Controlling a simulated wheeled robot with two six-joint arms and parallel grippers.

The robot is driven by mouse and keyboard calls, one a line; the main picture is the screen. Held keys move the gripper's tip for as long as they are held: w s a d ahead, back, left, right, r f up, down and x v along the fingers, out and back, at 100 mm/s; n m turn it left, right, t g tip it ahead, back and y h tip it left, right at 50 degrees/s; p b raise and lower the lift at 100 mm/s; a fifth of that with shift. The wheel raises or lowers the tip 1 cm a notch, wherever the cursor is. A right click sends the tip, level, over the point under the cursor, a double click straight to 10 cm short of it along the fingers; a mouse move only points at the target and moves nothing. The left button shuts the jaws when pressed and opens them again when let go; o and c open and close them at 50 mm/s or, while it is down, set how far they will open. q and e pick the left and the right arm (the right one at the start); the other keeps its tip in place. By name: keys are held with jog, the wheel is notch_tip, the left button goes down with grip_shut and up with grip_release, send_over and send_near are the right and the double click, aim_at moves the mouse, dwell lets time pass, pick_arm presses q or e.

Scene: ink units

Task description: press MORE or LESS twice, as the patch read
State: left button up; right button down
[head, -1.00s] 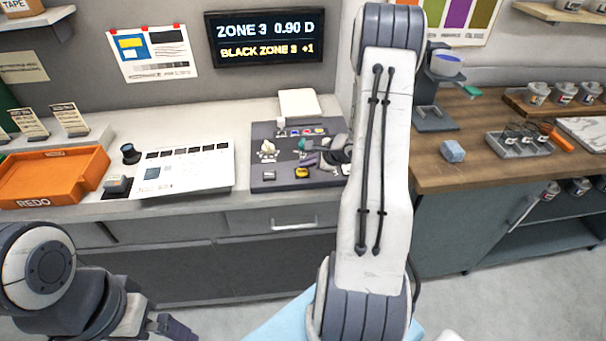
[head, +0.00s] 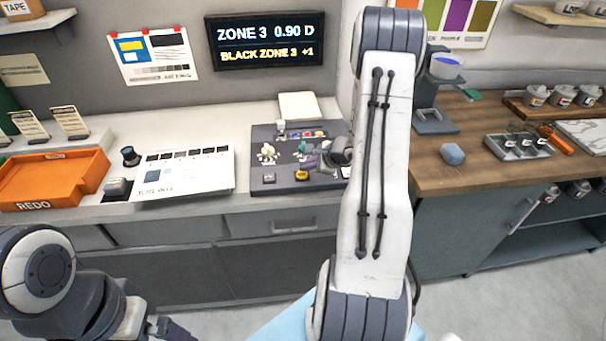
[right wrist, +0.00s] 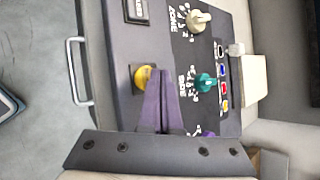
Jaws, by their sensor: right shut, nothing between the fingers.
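The dark console (head: 262,160) on the bench carries a yellow button (head: 302,174), a grey button (head: 269,178) and several knobs. MORE and LESS lettering is not readable. The screen (head: 266,40) reads ZONE 3 0.90 D and BLACK ZONE 3 +1. My left gripper (head: 170,330) is cut off at the bottom edge.
A printed sheet (head: 190,176) with a row of dark patches lies left of the console. An orange REDO tray (head: 85,180) is at the far left. A wooden counter (head: 440,180) with cups stands at the right. My right arm hides the console's right side.

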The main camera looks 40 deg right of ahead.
aim_at(306, 175)
dwell(0.8)
jog(key=shift+f+b, duration=0.45)
jog(key=shift+b, duration=0.35)
jog(key=shift+f+b, duration=0.45)
jog(key=shift+b, duration=0.25)
dwell(0.5)
jog(key=shift+r, duration=0.1)
jog(key=shift+r+p, duration=0.45)
jog(key=shift+r, duration=0.35)
jog(key=shift+r+p, duration=1.6)
jog(key=shift+r, duration=0.95)
